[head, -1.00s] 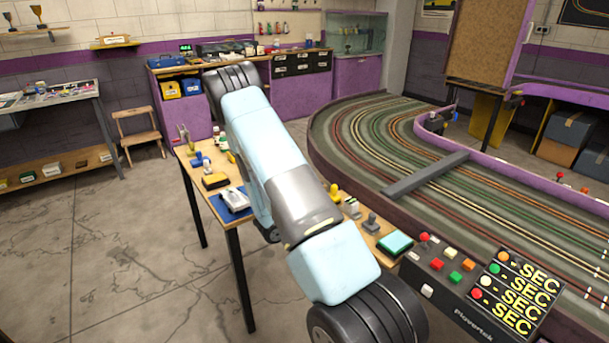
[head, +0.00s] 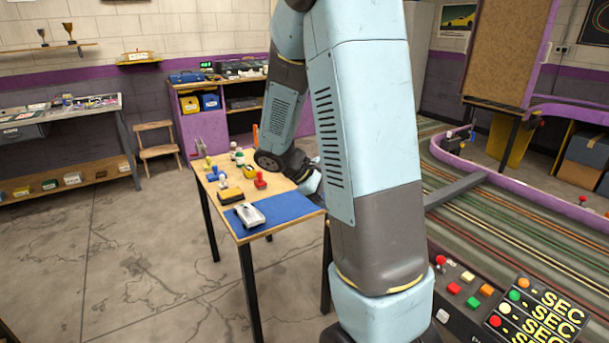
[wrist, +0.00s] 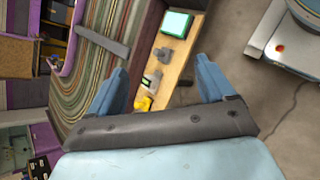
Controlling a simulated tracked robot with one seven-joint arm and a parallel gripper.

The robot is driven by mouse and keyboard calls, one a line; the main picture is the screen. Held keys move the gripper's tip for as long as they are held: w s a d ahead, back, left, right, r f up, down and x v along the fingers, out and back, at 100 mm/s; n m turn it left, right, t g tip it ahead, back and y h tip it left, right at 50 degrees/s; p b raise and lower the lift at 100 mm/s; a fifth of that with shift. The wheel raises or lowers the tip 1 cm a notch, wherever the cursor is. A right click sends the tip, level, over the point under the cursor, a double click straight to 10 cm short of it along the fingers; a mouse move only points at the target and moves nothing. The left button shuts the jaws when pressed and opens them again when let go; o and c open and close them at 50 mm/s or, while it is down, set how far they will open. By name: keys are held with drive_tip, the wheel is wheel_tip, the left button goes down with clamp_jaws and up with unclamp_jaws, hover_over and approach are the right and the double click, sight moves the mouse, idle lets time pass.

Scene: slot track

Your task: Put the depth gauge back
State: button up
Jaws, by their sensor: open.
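I cannot tell for sure which piece is the depth gauge. In the wrist view, a grey knobbed piece (wrist: 180,53) stands on the table's strip beside a teal-topped block (wrist: 176,23).
The slot track (head: 480,215) with a grey bridge (head: 455,190) lies right. A button box (head: 470,290) stands in front. The floor left is open.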

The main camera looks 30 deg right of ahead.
drive_tip(key=s+a+r+m+t+y, duration=0.5)
drive_tip(key=s+a+r+t+y, duration=0.4)
drive_tip(key=s+a+r, duration=0.5)
drive_tip(key=a+r, duration=0.2)
drive_tip(key=a, duration=0.1)
drive_tip(key=shift+s+a+r+m, duration=0.2)
drive_tip(key=shift+s+r+m, duration=0.1)
drive_tip(key=shift+c, duration=0.3)
